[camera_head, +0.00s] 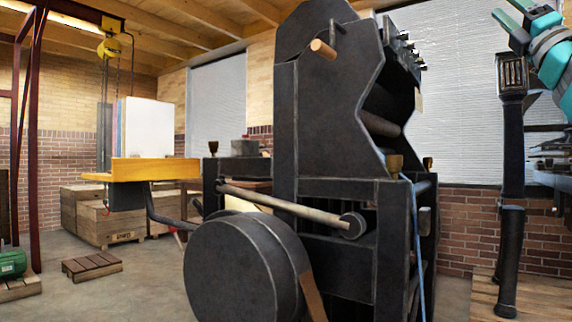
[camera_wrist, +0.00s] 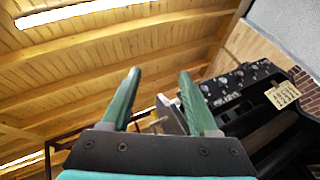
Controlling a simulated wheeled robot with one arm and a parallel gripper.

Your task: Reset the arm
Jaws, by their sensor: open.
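My gripper (camera_head: 508,9) is raised at the top right of the head view, its teal and grey arm partly cut off by the frame edge. In the wrist view my gripper (camera_wrist: 157,84) shows two green fingers spread apart and pointing up toward the wooden ceiling. Nothing is held between them. The large black hand press (camera_head: 335,150) stands to the left of my gripper in the head view. Its upper part (camera_wrist: 245,95) shows beyond the right finger in the wrist view, with a pale written tag (camera_wrist: 282,95) on it.
A black post (camera_head: 511,190) stands just below my gripper, on a wooden pallet (camera_head: 545,300). The press has a big drum (camera_head: 247,270) and a long bar (camera_head: 285,208). Crates (camera_head: 105,218) and a yellow hoist (camera_head: 109,48) are at the left. Open floor (camera_head: 100,300) shows front left.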

